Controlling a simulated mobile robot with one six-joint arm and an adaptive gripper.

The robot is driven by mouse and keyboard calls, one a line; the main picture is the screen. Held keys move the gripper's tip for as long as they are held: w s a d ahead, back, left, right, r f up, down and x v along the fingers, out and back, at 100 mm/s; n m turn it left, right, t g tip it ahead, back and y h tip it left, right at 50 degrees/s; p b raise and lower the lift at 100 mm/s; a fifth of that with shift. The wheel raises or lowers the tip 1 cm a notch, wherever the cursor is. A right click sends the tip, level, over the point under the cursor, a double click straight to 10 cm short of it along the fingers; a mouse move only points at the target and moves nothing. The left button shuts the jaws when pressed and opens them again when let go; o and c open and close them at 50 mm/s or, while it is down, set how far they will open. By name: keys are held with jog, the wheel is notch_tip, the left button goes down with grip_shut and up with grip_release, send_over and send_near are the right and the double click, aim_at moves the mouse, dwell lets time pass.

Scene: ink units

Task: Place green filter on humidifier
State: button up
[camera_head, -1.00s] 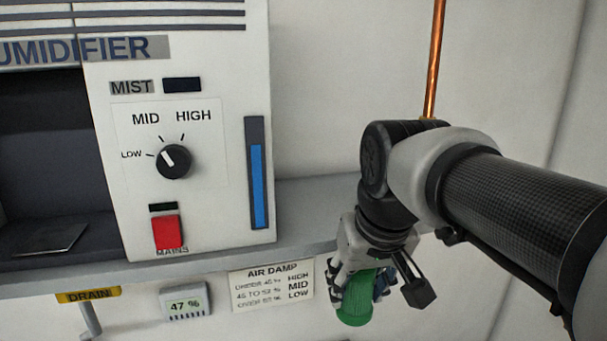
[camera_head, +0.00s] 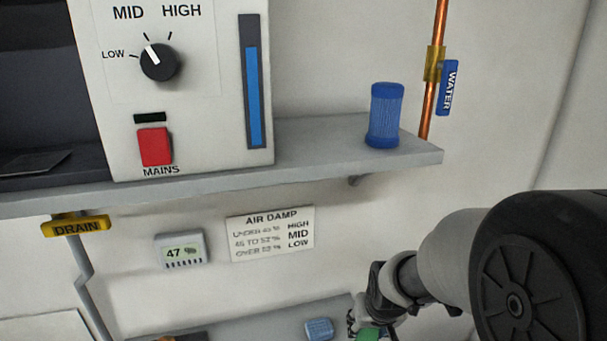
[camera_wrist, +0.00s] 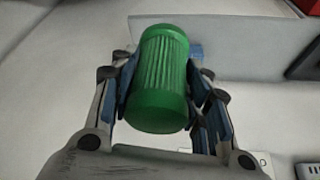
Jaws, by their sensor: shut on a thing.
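The green filter (camera_wrist: 160,80) is a ribbed cylinder held between the blue-padded fingers of my gripper (camera_wrist: 163,95) in the wrist view. In the head view only a small part of the green filter (camera_head: 368,334) shows at the bottom edge, with my gripper (camera_head: 362,325) mostly cut off there. The humidifier (camera_head: 200,100) stands on the upper shelf at the left. Its dark open bay (camera_head: 35,90) is at the far left, with a flat dark plate on its floor. The humidifier's top is out of view.
A blue filter (camera_head: 385,115) stands upright on the upper shelf (camera_head: 320,150), near its right end. A copper pipe with a blue WATER tag (camera_head: 448,88) runs behind it. A yellow DRAIN handle (camera_head: 75,226) hangs below. A lower shelf (camera_head: 260,325) holds a small blue object (camera_head: 319,328).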

jog(key=s+f+b, duration=0.2)
jog(key=f+b, duration=0.8)
jog(key=f, duration=0.4)
jog(key=s+f+b, duration=0.2)
jog(key=f+b, duration=0.9)
jog(key=f, duration=0.3)
jog(key=shift+f+b, duration=0.3)
